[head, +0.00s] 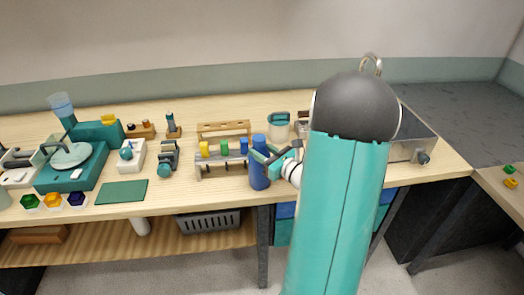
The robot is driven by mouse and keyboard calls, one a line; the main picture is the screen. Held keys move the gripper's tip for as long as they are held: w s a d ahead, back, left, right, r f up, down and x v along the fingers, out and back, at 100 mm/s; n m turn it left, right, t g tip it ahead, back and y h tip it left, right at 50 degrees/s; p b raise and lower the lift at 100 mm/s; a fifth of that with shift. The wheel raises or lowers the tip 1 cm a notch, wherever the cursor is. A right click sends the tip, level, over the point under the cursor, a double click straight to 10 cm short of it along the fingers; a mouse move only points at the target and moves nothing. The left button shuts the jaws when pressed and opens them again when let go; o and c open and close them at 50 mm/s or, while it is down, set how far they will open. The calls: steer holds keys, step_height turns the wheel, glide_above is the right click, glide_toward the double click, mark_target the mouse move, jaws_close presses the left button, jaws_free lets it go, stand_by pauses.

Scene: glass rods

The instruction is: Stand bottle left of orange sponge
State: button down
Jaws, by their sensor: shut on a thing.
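A tall blue bottle (258,172) stands upright in the head view, in front of the rack near the bench's front edge. My gripper (266,156) comes in from the right and is shut on the bottle's upper part. I cannot tell whether its base touches the bench. No orange sponge is clear to me. A small orange-yellow thing (510,183) lies on the right counter beside a green one (508,170), too small to name. My arm hides part of the bench right of the bottle.
A rack (222,166) with coloured pieces stands directly behind and left of the bottle. A teal mat (122,191), a teal machine (72,165) and small instruments fill the left side. A teal-rimmed cup (278,127) stands behind. A metal sink (425,140) is at the right.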

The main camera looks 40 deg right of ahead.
steer(key=c, duration=0.9)
jaws_free()
